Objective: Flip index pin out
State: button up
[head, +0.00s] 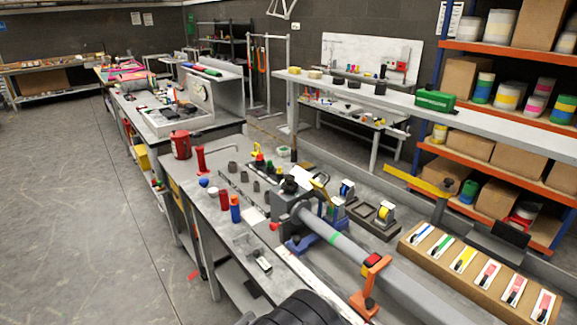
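A grey tube (375,270) with a green band lies along the bench, its far end at a dark clamp-like fixture (290,195). A small red knob (275,227) sticks out on the left side of this fixture. A yellow lever-like part (321,190) stands just behind it. I cannot tell which of these is the index pin, or whether the pin is in or out. An orange stand with a red top (371,275) is at the tube's near part. My gripper is not in view; only a dark rounded part, probably mine, shows at the bottom edge.
Red and blue bottles (235,210) and several small dark cylinders stand on the bench (215,235) left of the fixture. A cardboard-coloured tray (490,275) of coloured cards lies on the right. Orange-beamed shelves (500,48) stand behind. The floor at left is clear.

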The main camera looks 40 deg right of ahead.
aim_at(273, 226)
jog(key=i+j+z, duration=0.1)
jog(key=z, duration=1.6)
jog(key=i+j, duration=0.05)
